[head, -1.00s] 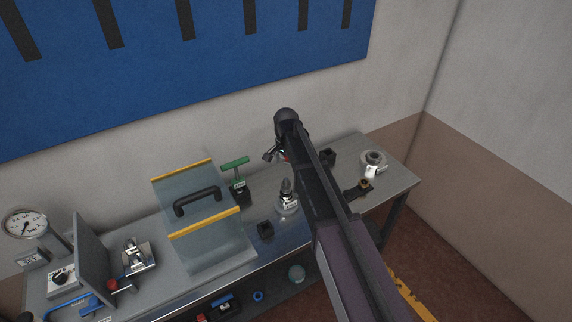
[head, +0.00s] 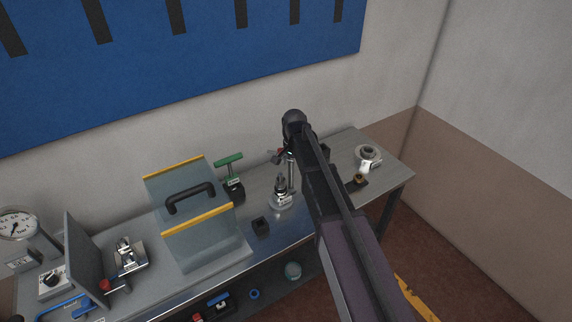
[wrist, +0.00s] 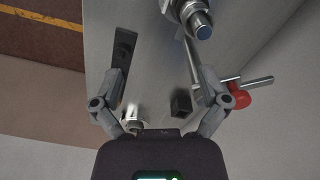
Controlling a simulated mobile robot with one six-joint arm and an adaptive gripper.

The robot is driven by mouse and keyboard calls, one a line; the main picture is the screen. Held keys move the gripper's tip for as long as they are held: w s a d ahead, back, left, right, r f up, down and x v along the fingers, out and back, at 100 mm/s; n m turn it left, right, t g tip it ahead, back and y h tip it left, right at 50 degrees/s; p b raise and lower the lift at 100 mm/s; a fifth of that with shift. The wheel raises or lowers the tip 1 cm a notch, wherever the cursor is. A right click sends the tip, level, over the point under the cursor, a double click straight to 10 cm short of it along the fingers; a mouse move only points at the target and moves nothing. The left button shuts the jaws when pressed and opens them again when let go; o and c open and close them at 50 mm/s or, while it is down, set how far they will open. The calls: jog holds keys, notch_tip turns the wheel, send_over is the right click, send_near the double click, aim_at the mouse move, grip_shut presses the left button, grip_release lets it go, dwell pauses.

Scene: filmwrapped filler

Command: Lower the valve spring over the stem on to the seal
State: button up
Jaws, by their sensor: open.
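A metal fixture (head: 280,194) with an upright stem stands mid-bench in the head view. The seal is not distinguishable. In the head view my arm hides most of the gripper.
A thin post with a red clamp (wrist: 239,96) is close to my right finger. A black block (wrist: 181,101) stands below. A clear guard with a black handle (head: 190,198) and a green T-handled tool (head: 230,162) are left of the fixture. A ring-shaped part (head: 368,154) is at right.

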jog(key=s+d+f+b, duration=0.5)
jog(key=d+f+b, duration=0.5)
jog(key=d, duration=0.1)
jog(key=shift+s+d+f, duration=0.15)
jog(key=shift+d+f, duration=0.15)
jog(key=shift+d, duration=0.05)
dwell(1.0)
jog(key=s+d+n, duration=0.3)
jog(key=s+d, duration=0.1)
jog(key=s, duration=0.3)
jog(key=s+d+n, duration=0.3)
jog(key=s+d, duration=0.1)
jog(key=s, duration=0.4)
jog(key=shift+s+d, duration=0.25)
